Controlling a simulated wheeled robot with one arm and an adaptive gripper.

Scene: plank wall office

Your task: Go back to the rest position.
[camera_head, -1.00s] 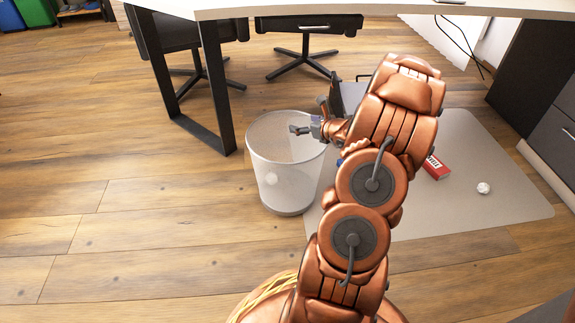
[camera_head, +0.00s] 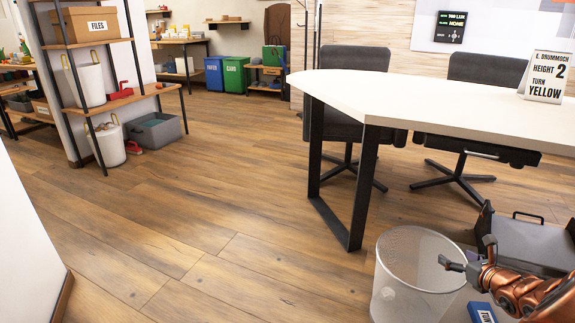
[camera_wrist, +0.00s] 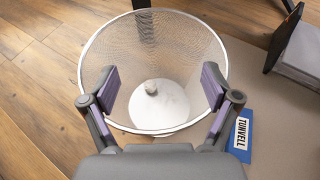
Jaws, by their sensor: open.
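My gripper (camera_head: 466,266) is at the lower right of the head view, at the rim of a mesh waste bin (camera_head: 403,292). In the wrist view my gripper (camera_wrist: 161,90) is open, with its two fingers apart and nothing between them. The bin (camera_wrist: 185,38) stands below and beyond the fingers, and I look down into it. A small pale crumpled thing (camera_wrist: 151,87) lies on the bin's white bottom. Most of my arm is outside the head view.
A white table (camera_head: 440,100) with dark legs and two chairs stands behind the bin. A blue box (camera_wrist: 241,135) labelled TUNVELL lies right of the bin. A shelf (camera_head: 112,100) stands at the left. The wooden floor (camera_head: 190,220) between is clear.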

